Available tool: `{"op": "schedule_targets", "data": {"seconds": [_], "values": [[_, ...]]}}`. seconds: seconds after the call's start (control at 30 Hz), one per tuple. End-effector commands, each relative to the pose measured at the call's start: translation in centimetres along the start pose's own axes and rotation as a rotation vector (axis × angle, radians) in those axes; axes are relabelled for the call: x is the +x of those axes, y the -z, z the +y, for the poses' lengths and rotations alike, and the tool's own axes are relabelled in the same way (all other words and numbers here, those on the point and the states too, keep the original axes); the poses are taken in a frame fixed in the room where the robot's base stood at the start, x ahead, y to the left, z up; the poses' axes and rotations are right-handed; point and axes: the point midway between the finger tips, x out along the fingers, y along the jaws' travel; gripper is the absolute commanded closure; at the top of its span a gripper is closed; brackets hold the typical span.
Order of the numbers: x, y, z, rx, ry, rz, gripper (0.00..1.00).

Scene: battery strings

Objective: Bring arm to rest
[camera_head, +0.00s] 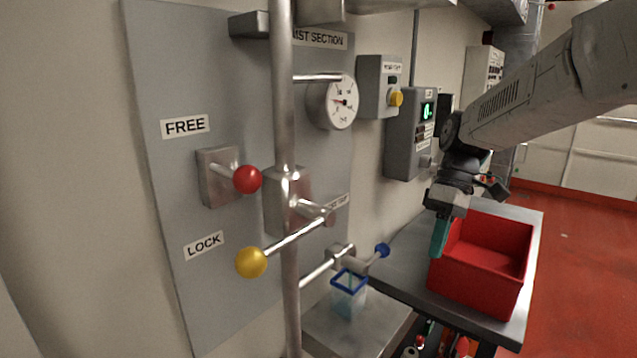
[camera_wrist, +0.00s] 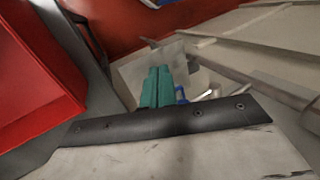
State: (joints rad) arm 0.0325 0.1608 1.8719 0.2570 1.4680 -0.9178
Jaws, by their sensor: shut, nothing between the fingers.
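My arm reaches in from the upper right in the head view. My gripper (camera_head: 438,238) has teal fingers that point down, beside the left wall of the red bin and over the grey bench. In the wrist view the teal fingers of my gripper (camera_wrist: 158,82) are together, with nothing between them. The gripper appears clear of the bench surface, but I cannot tell whether it is apart from the bin wall.
A red bin (camera_head: 473,282) stands on the grey bench (camera_head: 531,232). A blue-rimmed clear container (camera_head: 348,295) sits on a lower ledge (camera_head: 385,322). A vertical pipe (camera_head: 284,120), a red-knobbed lever (camera_head: 247,179) and a yellow-knobbed lever (camera_head: 252,262) stand out from the wall panel. Red floor is open at right.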

Motion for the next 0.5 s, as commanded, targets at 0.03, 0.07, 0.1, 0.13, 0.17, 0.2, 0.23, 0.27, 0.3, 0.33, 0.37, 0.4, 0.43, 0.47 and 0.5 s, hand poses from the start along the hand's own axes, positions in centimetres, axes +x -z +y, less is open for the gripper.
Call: {"op": "schedule_targets", "data": {"seconds": [0.03, 0.07, 0.1, 0.13, 0.17, 0.2, 0.23, 0.27, 0.3, 0.33, 0.37, 0.4, 0.43, 0.47, 0.5], "values": [[0.2, -1.9, -1.6, 0.106, -0.040, 0.000, 1.00], [0.4, -2.9, -2.3, 0.174, -0.064, 0.002, 1.00], [0.8, -4.3, -3.3, 0.260, -0.094, 0.008, 1.00], [1.1, -5.3, -4.0, 0.320, -0.116, 0.012, 1.00], [1.4, -6.3, -4.6, 0.377, -0.138, 0.020, 1.00], [1.8, -7.6, -5.5, 0.449, -0.167, 0.031, 1.00], [2.1, -8.5, -6.2, 0.498, -0.187, 0.043, 1.00], [2.5, -9.5, -6.8, 0.545, -0.207, 0.053, 1.00], [3.0, -10.7, -7.6, 0.603, -0.233, 0.071, 1.00], [3.5, -11.6, -8.2, 0.644, -0.252, 0.084, 1.00], [3.9, -12.5, -8.8, 0.679, -0.269, 0.098, 1.00], [4.5, -13.7, -9.5, 0.723, -0.292, 0.119, 1.00], [4.9, -14.5, -10.0, 0.751, -0.309, 0.134, 1.00], [5.4, -15.3, -10.6, 0.775, -0.324, 0.150, 1.00], [6.0, -16.3, -11.2, 0.800, -0.344, 0.171, 1.00]]}}
